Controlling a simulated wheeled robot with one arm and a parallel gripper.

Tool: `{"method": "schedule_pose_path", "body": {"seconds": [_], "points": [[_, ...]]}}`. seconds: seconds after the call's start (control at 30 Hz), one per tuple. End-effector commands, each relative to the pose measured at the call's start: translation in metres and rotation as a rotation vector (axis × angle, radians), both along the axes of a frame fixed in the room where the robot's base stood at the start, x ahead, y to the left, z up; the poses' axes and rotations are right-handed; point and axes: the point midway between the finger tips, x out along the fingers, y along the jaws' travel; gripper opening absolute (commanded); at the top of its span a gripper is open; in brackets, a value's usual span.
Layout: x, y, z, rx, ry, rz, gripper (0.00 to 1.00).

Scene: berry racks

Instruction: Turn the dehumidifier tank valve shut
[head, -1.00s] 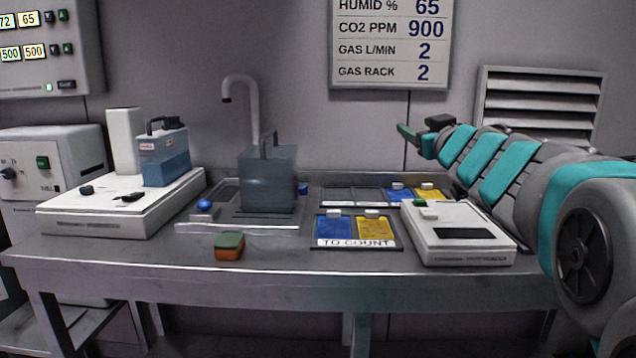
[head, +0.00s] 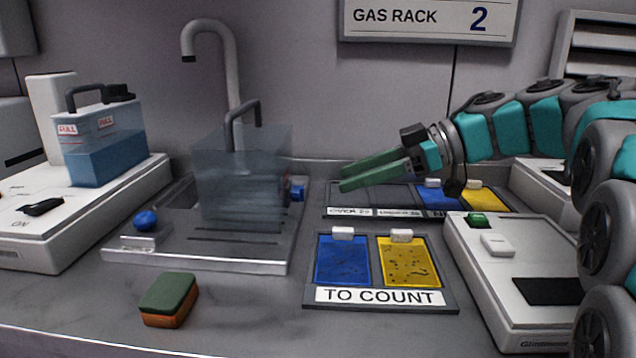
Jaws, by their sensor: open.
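A translucent grey tank (head: 240,185) with a dark top handle stands upright in the sink tray under the tap. A blue valve knob (head: 297,193) sticks out low on its right side, with a small red part beside it. The knob's exact setting is too small to tell. My gripper (head: 346,177) has two green fingers pointing left, a little to the right of the blue knob and slightly higher in the picture. The fingers are apart with nothing between them, and do not appear to touch the tank or knob.
A blue-filled container (head: 103,150) stands on a white machine (head: 30,235) at left. Another blue knob (head: 146,220) sits at the tray's left front. A sponge (head: 169,299), the TO COUNT board (head: 380,296) and a white device (head: 500,260) are in front. Grey tap (head: 233,85) rises behind.

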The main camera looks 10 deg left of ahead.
Motion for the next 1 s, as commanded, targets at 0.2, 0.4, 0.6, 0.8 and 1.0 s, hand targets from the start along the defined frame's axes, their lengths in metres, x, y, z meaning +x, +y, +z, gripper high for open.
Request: {"method": "schedule_pose_path", "body": {"seconds": [0.2,0.4,0.6,0.8,1.0], "points": [[-0.003,0.027,-0.01,0.0,-0.002,0.006,0.6],[-0.003,0.052,-0.021,0.002,-0.002,0.004,0.6],[-0.003,0.066,-0.027,0.002,-0.003,0.0,0.6],[-0.002,0.069,-0.028,0.001,-0.004,-0.002,0.6],[-0.002,0.069,-0.028,0.001,-0.004,-0.002,0.55]]}}
